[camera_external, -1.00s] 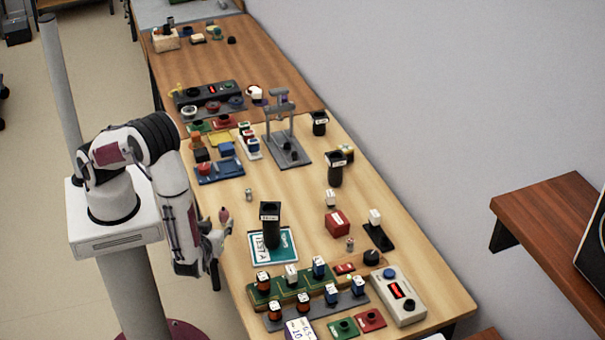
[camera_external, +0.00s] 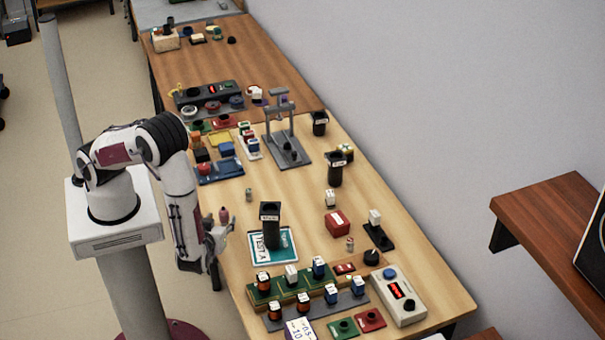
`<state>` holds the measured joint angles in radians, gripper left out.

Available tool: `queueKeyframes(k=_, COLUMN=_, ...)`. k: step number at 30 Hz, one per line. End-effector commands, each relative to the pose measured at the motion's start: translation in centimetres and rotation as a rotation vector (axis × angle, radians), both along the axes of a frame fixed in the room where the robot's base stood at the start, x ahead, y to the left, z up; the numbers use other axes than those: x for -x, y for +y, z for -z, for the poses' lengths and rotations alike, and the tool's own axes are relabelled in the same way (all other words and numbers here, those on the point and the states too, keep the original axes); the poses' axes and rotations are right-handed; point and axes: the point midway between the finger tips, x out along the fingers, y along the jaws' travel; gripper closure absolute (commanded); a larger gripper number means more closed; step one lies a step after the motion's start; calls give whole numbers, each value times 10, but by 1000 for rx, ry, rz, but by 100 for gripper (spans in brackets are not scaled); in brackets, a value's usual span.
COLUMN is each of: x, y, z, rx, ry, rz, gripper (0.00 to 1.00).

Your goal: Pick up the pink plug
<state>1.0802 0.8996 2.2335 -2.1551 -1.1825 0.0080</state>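A small pink object (camera_external: 224,214), which looks like the pink plug, is at the left edge of the light wooden table, just above my gripper in the picture. My gripper (camera_external: 220,246) hangs low at the table's left edge, close to the pink object and left of the teal card. It is small and seen from the side, with dark fingers partly merging with the arm. I see nothing clearly held in it. I cannot tell whether it touches the pink object or how far its fingers are apart.
A black cylinder (camera_external: 270,228) stands on the teal card (camera_external: 288,256) right of my gripper. Green (camera_external: 262,297) and grey (camera_external: 345,303) strips with several coloured blocks lie at the front. A grey stand (camera_external: 290,150) is farther back. Table between is mostly clear.

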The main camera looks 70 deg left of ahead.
Motion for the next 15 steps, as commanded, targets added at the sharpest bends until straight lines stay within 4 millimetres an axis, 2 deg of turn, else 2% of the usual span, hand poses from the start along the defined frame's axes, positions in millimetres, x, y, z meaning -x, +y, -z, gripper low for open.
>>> queueKeyframes(k=7, x=-2, y=4, z=2, rx=-1, ry=0, rz=-2, gripper=61)
queueKeyframes(k=15, x=-13, y=24, z=13, rx=-2, ry=1, rz=-4, gripper=61)
